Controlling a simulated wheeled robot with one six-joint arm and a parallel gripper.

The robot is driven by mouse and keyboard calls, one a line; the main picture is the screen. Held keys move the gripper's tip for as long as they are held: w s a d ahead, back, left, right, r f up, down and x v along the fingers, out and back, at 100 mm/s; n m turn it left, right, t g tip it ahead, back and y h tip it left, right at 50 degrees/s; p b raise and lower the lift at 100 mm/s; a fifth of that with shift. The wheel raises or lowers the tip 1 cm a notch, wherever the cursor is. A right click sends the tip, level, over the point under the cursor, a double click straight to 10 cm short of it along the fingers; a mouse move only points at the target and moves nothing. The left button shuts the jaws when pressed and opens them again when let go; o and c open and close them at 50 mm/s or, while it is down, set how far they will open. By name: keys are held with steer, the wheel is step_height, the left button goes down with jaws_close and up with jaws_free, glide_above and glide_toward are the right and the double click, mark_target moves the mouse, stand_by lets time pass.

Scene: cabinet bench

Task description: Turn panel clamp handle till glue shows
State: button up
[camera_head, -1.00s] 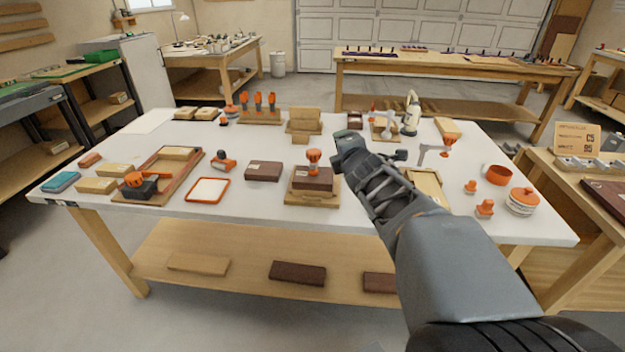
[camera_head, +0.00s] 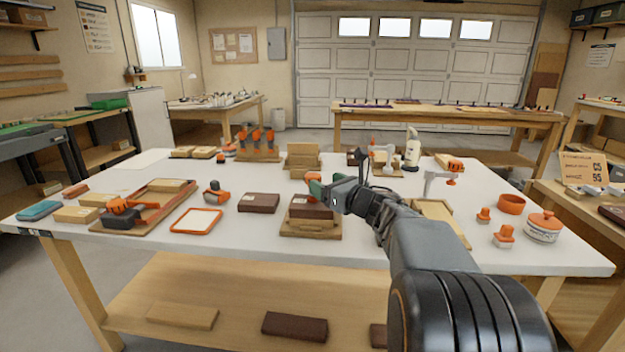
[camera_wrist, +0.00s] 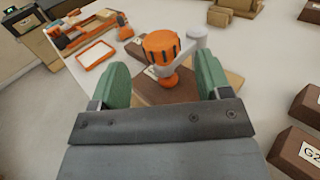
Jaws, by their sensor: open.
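The panel clamp has an orange ribbed handle (camera_wrist: 161,47) on a grey arm, above a dark brown block (camera_wrist: 165,88) in the wrist view. In the head view the dark block (camera_head: 311,207) sits on a light wooden base (camera_head: 309,228); the handle there is mostly hidden behind my gripper. My gripper (camera_head: 314,187) is above the block. In the wrist view its two green pads (camera_wrist: 161,83) are apart, with the handle just ahead of and between them, not gripped. No glue can be made out.
Left of the clamp lie another dark block (camera_head: 259,203), an orange-rimmed tray (camera_head: 196,221) and an orange clamp (camera_head: 216,192). A second orange-handled grey clamp (camera_head: 449,172) and an orange-lidded jar (camera_head: 543,227) stand to the right.

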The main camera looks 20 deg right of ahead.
mark_target(317, 179)
steer(key=shift+x, duration=3.05)
steer(key=c, duration=0.9)
steer(key=shift+f, duration=0.1)
steer(key=shift+c, duration=0.2)
steer(key=shift+f+m+h+b, duration=0.15)
steer(key=shift+m+h+b, duration=0.25)
steer(key=shift+b, duration=0.55)
